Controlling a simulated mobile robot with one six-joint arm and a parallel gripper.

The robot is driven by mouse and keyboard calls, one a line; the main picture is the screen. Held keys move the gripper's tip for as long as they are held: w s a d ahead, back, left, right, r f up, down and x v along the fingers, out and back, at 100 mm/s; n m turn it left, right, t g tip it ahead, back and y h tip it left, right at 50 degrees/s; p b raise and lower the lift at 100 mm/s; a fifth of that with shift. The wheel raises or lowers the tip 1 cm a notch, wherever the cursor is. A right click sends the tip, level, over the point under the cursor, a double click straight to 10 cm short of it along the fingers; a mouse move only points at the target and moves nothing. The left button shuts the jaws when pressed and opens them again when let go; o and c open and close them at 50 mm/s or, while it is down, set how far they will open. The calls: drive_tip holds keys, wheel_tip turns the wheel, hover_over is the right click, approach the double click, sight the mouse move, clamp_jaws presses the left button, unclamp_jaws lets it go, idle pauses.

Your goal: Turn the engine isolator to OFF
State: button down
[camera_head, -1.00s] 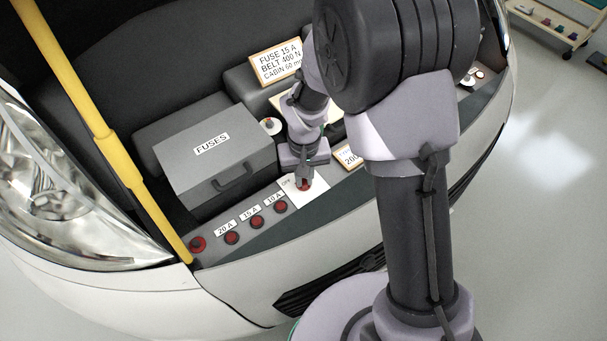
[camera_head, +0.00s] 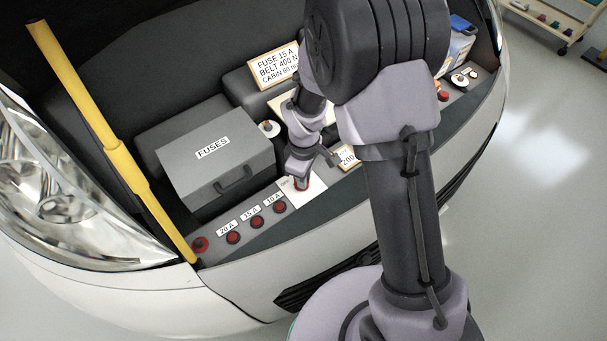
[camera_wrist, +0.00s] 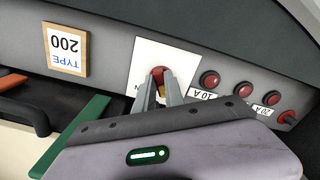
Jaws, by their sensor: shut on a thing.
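The engine isolator is a red knob (camera_wrist: 163,73) on a white plate (camera_wrist: 182,52) set in the grey front ledge. It also shows in the head view as a red spot (camera_head: 303,187) under my gripper, on its white plate (camera_head: 311,196). My gripper (camera_wrist: 160,84) is at the knob, with its two narrow fingers close together and shut on it. The fingers and wrist hide much of the knob and most of the plate's lettering, so its exact turn position cannot be read.
Several red fuse knobs labelled 20 A, 15 A and 10 A (camera_head: 256,222) sit left of the plate. A grey FUSES box (camera_head: 215,165) stands behind them. A TYPE 200 card (camera_head: 347,157) is to the right. A yellow strut (camera_head: 120,160) rises at the left.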

drive_tip(key=shift+w+n+p, duration=0.1)
drive_tip(key=shift+n+p, duration=0.35)
drive_tip(key=shift+n, duration=1.05)
drive_tip(key=c, duration=1.4)
unclamp_jaws()
drive_tip(key=shift+c, duration=0.2)
wheel_tip(320, 180, up, 17)
drive_tip(key=p, duration=0.5)
drive_tip(key=shift+r, duration=0.2)
